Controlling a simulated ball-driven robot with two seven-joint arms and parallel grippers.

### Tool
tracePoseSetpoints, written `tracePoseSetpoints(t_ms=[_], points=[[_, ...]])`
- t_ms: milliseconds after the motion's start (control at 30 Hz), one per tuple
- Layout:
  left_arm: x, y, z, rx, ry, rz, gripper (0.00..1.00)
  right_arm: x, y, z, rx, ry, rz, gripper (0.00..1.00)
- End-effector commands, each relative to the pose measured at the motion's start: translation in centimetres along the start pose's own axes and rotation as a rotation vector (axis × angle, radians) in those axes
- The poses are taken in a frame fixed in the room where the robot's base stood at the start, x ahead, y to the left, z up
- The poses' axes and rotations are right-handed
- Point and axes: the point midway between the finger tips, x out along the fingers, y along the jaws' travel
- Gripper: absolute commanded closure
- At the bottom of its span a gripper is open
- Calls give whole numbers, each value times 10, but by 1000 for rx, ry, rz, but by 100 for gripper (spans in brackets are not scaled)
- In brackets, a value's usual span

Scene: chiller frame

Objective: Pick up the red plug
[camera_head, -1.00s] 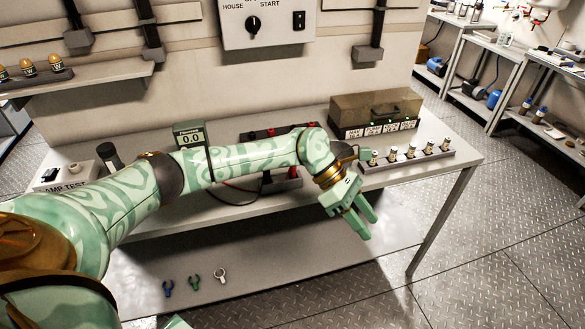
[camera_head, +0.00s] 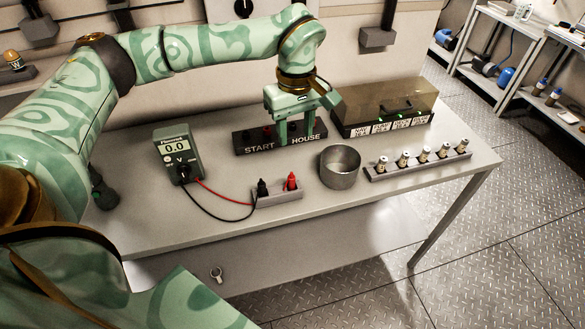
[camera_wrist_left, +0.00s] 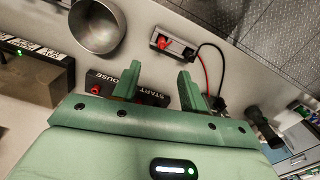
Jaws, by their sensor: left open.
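The red plug (camera_head: 291,181) stands upright in a small grey holder (camera_head: 279,194) beside a black plug (camera_head: 262,188). A red lead runs from the holder to the meter. The red plug also shows in the wrist view (camera_wrist_left: 162,43), beyond my fingers. My left gripper (camera_head: 297,137) is open and empty, pointing down over the START/HOUSE block (camera_head: 258,149), behind the red plug and apart from it. Its two fingers show apart in the wrist view (camera_wrist_left: 158,75). The fingers hide part of the block. My right gripper is not in view.
A metal cup (camera_head: 340,168) stands right of the holder. A meter (camera_head: 177,153) reading 0.0 stands to the left. A rack (camera_head: 418,166) of several small cylinders and a smoky-lidded box (camera_head: 384,104) are at the right. The bench front edge is clear.

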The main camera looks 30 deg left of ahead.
Motion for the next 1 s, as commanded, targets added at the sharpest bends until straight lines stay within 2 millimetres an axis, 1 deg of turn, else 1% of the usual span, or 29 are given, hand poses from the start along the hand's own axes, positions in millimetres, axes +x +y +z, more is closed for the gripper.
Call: tracePoseSetpoints(t_ms=[133, 300, 400, 500, 667, 800, 900, 1000], points=[[31, -1, 0, 0, -2, -6, 57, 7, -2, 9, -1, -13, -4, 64], [75, -1, 0, 1, -3, -6, 57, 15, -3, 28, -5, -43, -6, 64], [93, -1, 0, 0, -2, -4, 57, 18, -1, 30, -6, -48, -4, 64], [105, -1, 0, 0, -2, -3, 57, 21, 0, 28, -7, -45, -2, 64], [116, -2, -2, -1, -2, -2, 57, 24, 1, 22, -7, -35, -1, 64], [141, -6, -8, -2, -3, -5, 57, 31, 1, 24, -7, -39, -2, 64], [155, -6, -8, 0, -2, -4, 57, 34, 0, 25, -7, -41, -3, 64], [161, -6, -8, 0, -1, -2, 57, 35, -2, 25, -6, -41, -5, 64]])
